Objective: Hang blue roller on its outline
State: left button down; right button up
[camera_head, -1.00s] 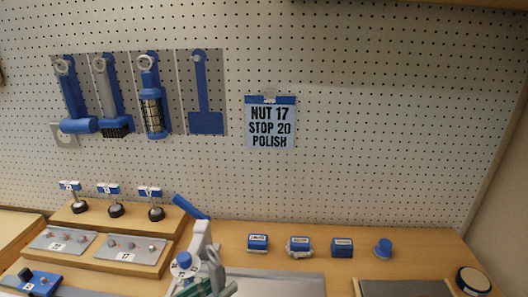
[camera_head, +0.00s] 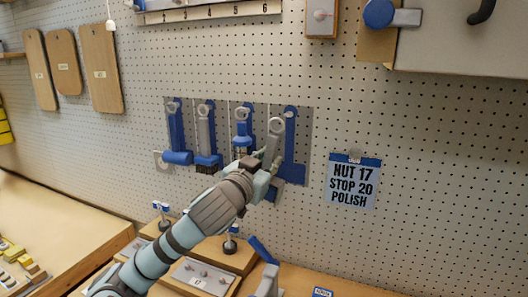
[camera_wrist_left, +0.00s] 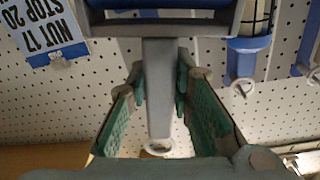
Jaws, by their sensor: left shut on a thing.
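My left gripper (camera_head: 268,168) is shut on the grey handle of the blue roller (camera_head: 277,135), in front of the pegboard. The handle points up with its ring end on top; part of the blue head shows below the gripper. In the left wrist view the roller's grey handle (camera_wrist_left: 158,85) runs between the green fingers, with the blue head at the picture's top. The blue outline (camera_head: 291,145) is on the rightmost grey panel, just right of the held roller and partly hidden. I cannot tell whether the ring touches a hook. My right gripper is not in view.
A blue-headed tool (camera_head: 176,135), a brush (camera_head: 206,135) and a caged lamp (camera_head: 243,128) hang close left of the outline. A note (camera_head: 352,182) hangs to the right. A grey stand with a blue lever (camera_head: 268,280) is on the bench below.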

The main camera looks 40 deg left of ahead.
aim_at(271, 151)
pick_arm(q)
jog(key=shift+s+a+r+y, duration=0.1)
jog(key=shift+a+r+y, duration=0.2)
jog(key=shift+a+r, duration=0.35)
jog(key=shift+f+p+x, duration=0.1)
jog(key=shift+p+x, duration=0.3)
jog(key=shift+x, duration=0.6)
jog(key=shift+f+p+x, duration=0.15)
jog(key=shift+p+x, duration=0.2)
jog(key=shift+x, duration=0.65)
jog(key=x, duration=0.3)
jog(key=shift+d+f, duration=0.1)
jog(key=shift+f, duration=0.1)
jog(key=shift+w+a+f+p, duration=0.1)
jog(key=shift+w+f+p, duration=0.05)
jog(key=shift+w+p, duration=0.15)
jog(key=shift+w+a+f+p, duration=0.15)
jog(key=shift+w+p, duration=0.05)
jog(key=shift+w, duration=0.25)
